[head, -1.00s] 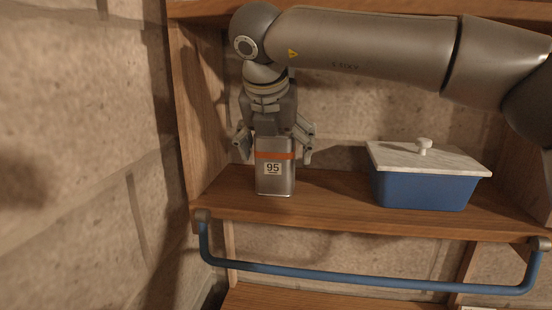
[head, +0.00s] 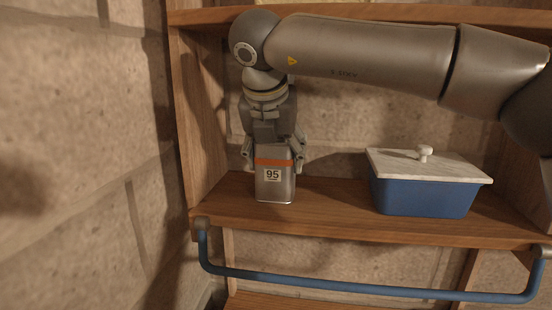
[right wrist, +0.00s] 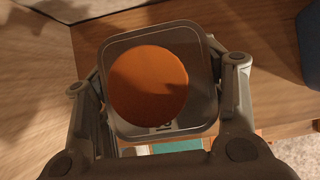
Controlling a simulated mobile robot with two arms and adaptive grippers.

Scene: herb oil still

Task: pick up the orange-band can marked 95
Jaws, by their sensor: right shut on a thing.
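The can marked 95 (head: 274,184) is a grey metal can with an orange band and a white label, upright at the left end of the wooden shelf (head: 335,215). Its base looks to be on the shelf board; I see no clear gap. My right gripper (head: 273,165) comes down from above and is shut on the can's sides. In the right wrist view the can's square top with a round orange disc (right wrist: 148,86) sits between the two fingers (right wrist: 160,92). My left gripper is not in view.
A blue box (head: 425,195) with a pale lid (head: 430,166) and white knob stands to the right on the same shelf. A blue rail (head: 360,284) runs along the shelf front. A wooden side panel (head: 200,120) is close on the left. The shelf between can and box is clear.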

